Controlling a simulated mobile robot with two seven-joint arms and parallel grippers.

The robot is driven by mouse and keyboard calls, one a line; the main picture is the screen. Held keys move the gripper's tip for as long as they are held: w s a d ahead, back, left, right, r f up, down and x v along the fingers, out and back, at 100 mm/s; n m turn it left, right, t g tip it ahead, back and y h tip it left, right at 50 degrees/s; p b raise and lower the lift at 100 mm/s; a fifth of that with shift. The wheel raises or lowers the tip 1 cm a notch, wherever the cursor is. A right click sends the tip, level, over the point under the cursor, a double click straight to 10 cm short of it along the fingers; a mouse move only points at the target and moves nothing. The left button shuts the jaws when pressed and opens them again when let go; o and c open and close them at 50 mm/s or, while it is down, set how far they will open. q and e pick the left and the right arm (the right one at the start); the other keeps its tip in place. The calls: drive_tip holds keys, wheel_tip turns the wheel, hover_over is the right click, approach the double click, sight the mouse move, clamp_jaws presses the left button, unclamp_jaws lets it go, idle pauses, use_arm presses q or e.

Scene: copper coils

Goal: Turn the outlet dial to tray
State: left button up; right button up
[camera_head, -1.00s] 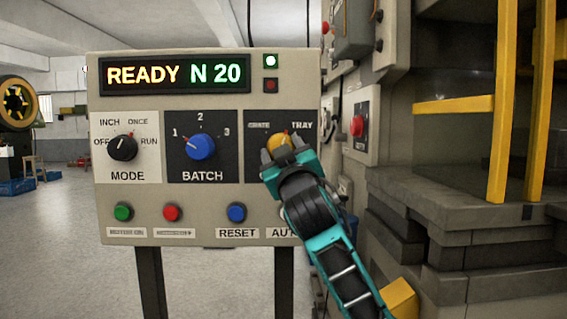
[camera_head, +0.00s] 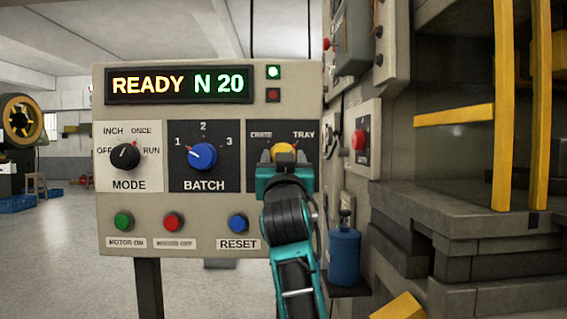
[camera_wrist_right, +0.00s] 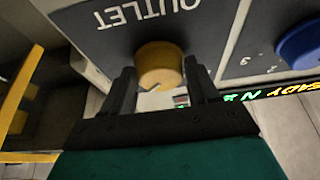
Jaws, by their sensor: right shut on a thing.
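The yellow outlet dial (camera_head: 284,152) sits on the dark right-hand field of the control panel (camera_head: 180,230), below the labels CRATE and TRAY. My right gripper (camera_head: 284,160) comes up from below, its fingers at the dial's two sides and shut on it. In the right wrist view the round yellow dial (camera_wrist_right: 160,66) sits between the two dark fingers (camera_wrist_right: 163,92), with OUTLET upside down above. The fingers and wrist hide the dial's lower part, and I cannot read its pointer surely. My left gripper is not in view.
The display (camera_head: 180,85) reads READY N 20, with a green lamp (camera_head: 273,72) lit. The blue batch dial (camera_head: 202,156) and black mode dial (camera_head: 125,157) are to the left. Push buttons line the panel's bottom. A blue canister (camera_head: 344,255) and machine stand at right.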

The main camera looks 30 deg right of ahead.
drive_tip(key=shift+r, duration=0.15)
drive_tip(key=o, duration=1)
drive_tip(key=shift+o, duration=0.2)
drive_tip(key=v, duration=1.3)
drive_tip(key=shift+b, duration=0.3)
drive_tip(key=shift+w+d, duration=0.1)
